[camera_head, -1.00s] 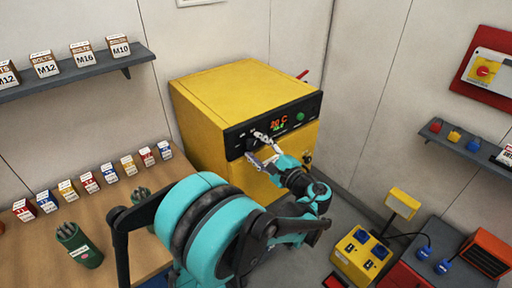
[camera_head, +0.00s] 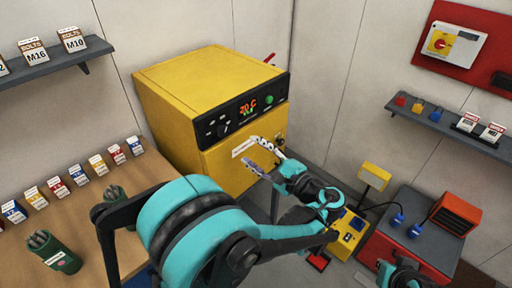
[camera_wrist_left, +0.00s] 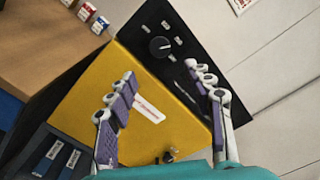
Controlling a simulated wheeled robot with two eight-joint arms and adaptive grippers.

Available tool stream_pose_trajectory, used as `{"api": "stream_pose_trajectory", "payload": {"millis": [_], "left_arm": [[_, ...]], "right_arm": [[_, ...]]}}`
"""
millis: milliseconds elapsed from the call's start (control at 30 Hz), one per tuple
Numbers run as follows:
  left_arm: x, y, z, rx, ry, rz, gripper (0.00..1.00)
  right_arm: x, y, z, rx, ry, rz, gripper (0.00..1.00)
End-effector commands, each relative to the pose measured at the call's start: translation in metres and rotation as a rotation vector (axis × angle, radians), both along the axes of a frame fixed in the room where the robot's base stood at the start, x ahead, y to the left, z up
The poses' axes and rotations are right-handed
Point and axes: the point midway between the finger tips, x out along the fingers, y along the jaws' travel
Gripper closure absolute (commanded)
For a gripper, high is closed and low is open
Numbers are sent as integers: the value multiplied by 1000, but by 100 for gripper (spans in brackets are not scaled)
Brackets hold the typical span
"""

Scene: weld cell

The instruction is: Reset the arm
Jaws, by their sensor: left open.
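My left arm reaches in from the bottom of the head view. Its left gripper (camera_head: 256,156) is open and empty, in front of the yellow oven (camera_head: 195,85) and below its black control panel (camera_head: 245,110). In the left wrist view the two fingers of the gripper (camera_wrist_left: 162,78) are spread apart, with the yellow door (camera_wrist_left: 150,75) and the panel's round knob (camera_wrist_left: 160,46) beyond them. Nothing is between the fingers. A teal and black part of my own shows at the bottom right of the head view; no right gripper can be made out.
A wooden bench (camera_head: 95,225) with small boxes and green holders (camera_head: 55,252) stands at left. A yellow control box (camera_head: 347,235) and a grey-topped red cabinet (camera_head: 430,240) stand at right. Shelves (camera_head: 50,65) hang on both walls. Some floor shows between.

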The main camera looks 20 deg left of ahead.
Motion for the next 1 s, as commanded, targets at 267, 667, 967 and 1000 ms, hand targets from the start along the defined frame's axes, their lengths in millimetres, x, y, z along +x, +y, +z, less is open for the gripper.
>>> {"api": "stream_pose_trajectory", "payload": {"millis": [267, 667, 967, 1000], "left_arm": [[-2, 7, -3, -39, 5, -4, 48], [-74, 43, -79, -864, -90, -3, 48], [-134, -15, -108, -1550, -403, 125, 48], [-138, -21, -108, -1611, -441, 142, 48]], "right_arm": [[0, 0, 0, 0, 0, 0, 100], [0, 0, 0, 0, 0, 0, 100], [0, 0, 0, 0, 0, 0, 100], [0, 0, 0, 0, 0, 0, 100]]}}
